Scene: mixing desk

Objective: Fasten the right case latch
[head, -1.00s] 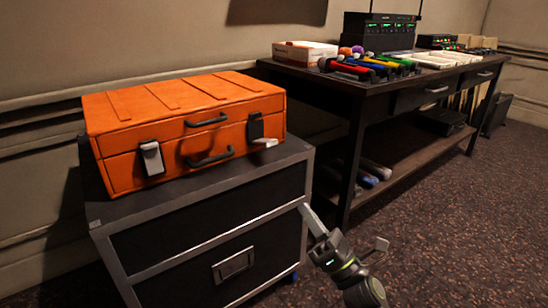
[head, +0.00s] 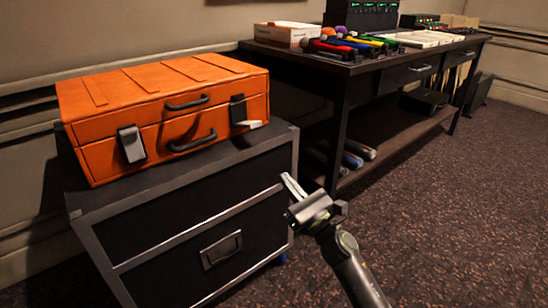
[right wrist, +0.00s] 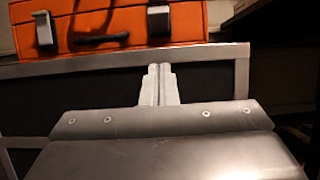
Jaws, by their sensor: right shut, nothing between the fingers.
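The orange case (head: 165,105) lies shut on a dark cabinet. Its right latch (head: 237,109) has a dark plate on the front face, and its pale lever (head: 254,124) sticks out from the case. The left latch (head: 132,143) lies flat against the front. My right gripper (head: 291,184) is shut and empty, in front of the cabinet's right edge, below and apart from the right latch. In the right wrist view the shut fingers (right wrist: 158,84) point toward the case, with the right latch (right wrist: 159,20) just beyond them. My left gripper is not in view.
The cabinet (head: 180,210) has a metal-edged top close to my right gripper. A dark desk (head: 375,72) with microphones (head: 345,45) and a white box (head: 284,35) stands behind to the right. The carpet (head: 440,200) at the right is open.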

